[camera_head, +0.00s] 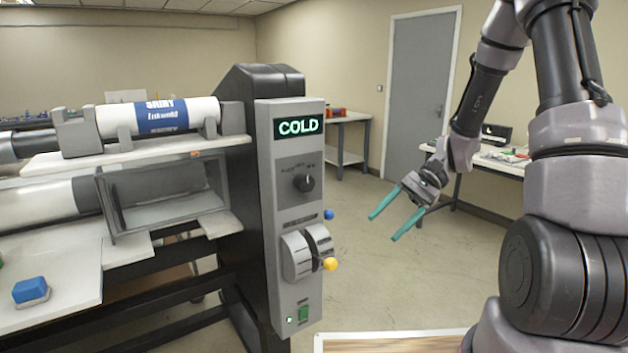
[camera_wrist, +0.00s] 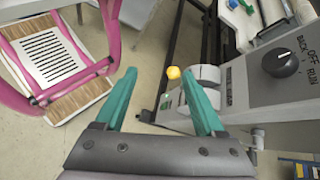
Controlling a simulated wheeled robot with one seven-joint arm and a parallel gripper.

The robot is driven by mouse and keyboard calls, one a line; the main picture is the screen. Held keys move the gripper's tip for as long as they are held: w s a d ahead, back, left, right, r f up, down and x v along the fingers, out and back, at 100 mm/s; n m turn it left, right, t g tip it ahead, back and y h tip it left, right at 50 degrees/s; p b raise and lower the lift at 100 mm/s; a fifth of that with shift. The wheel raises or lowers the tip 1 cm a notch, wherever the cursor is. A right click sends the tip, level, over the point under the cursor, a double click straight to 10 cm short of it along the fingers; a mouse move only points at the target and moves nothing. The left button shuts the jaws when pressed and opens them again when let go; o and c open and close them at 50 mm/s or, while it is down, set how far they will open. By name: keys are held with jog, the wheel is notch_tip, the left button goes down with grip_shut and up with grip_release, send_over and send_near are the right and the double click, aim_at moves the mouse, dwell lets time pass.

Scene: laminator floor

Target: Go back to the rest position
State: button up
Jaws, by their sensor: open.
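My gripper (camera_head: 381,223) is open and empty. Its two teal fingers point down and to the left in the head view, in free air to the right of the laminator's control panel (camera_head: 290,210). The fingers also show spread apart in the wrist view (camera_wrist: 162,95). The panel has a lit COLD display (camera_head: 299,127), a black knob (camera_head: 303,182), grey dials, a yellow ball (camera_head: 330,264), a blue ball (camera_head: 328,214) and a green switch (camera_head: 303,313). In the wrist view the yellow ball (camera_wrist: 173,72) and the black knob (camera_wrist: 281,62) lie beyond the fingers, apart from them.
The laminator holds a white and blue roll (camera_head: 155,117) on top. A blue-topped block (camera_head: 30,290) sits on its front table. Side tables (camera_head: 347,122) stand behind. A pink-framed item (camera_wrist: 50,60) is at left in the wrist view. A grey door (camera_head: 418,90) is at the back; the floor between is clear.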

jog(key=s+d+r+n+t+h, duration=0.1)
jog(key=r+t, duration=0.3)
jog(key=r, duration=0.4)
jog(key=s+d+r+n+t+h, duration=0.1)
jog(key=s+d+r+t+h, duration=0.3)
jog(key=r, duration=0.4)
jog(key=s+d+r+t+h, duration=0.2)
jog(key=s+d+r+t, duration=0.1)
jog(key=r, duration=0.5)
jog(key=shift+r+n+t+h, duration=0.2)
jog(key=shift+n+t+h, duration=0.2)
jog(key=shift+t, duration=0.2)
jog(key=shift+s, duration=0.1)
dwell(1.5)
